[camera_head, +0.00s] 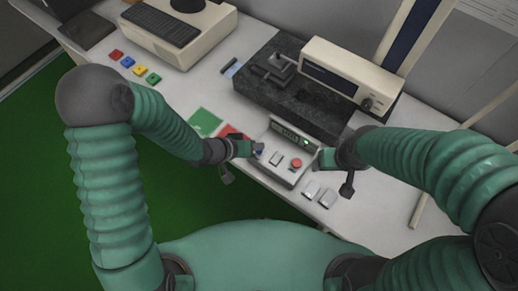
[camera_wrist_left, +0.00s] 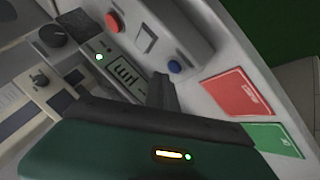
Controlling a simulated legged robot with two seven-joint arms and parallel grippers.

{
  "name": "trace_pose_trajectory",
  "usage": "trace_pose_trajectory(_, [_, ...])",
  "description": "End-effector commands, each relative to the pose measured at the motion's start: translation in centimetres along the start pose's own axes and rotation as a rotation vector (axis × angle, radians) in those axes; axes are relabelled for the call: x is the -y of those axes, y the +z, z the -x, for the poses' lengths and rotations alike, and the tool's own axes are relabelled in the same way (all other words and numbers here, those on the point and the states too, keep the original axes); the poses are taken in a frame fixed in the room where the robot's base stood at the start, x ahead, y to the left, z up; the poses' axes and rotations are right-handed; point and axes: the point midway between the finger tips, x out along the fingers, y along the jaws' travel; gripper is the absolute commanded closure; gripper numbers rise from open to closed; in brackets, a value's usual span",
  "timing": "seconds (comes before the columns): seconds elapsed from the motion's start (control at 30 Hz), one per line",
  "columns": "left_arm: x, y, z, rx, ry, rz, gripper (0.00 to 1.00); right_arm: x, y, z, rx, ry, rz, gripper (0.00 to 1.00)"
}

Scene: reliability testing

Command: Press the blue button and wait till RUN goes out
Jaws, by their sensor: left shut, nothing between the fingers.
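The control box (camera_head: 287,178) stands on the table in front of me. Its blue button (camera_wrist_left: 174,66) shows in the left wrist view, with a red button (camera_wrist_left: 113,22) and a grey rocker (camera_wrist_left: 146,38) beside it. A green lamp (camera_wrist_left: 99,57) is lit next to the small display (camera_wrist_left: 125,75); I cannot read a RUN label. My left gripper (camera_head: 254,149) is shut and empty, its tip close by the blue button. I cannot tell whether it touches. My right gripper (camera_head: 322,159) is at the box's right side; its fingers are too small to judge.
A red card (camera_wrist_left: 238,92) and a green card (camera_wrist_left: 273,138) lie left of the box. A dark stone slab (camera_head: 290,95) with a cream instrument (camera_head: 350,75) stands behind it. Two small light blocks (camera_head: 320,195) lie in front, at right. Coloured blocks (camera_head: 134,66) lie far left.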

Motion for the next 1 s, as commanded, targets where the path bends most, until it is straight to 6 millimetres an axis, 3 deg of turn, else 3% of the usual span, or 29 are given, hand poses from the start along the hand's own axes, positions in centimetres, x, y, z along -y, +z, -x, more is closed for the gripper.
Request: trace_pose_trajectory(1.0, [0.61, 0.69, -0.81, 0.000, 0.000, 0.000, 1.00, 0.00, 0.10, -0.43, 0.000, 0.000, 0.000, 0.30])
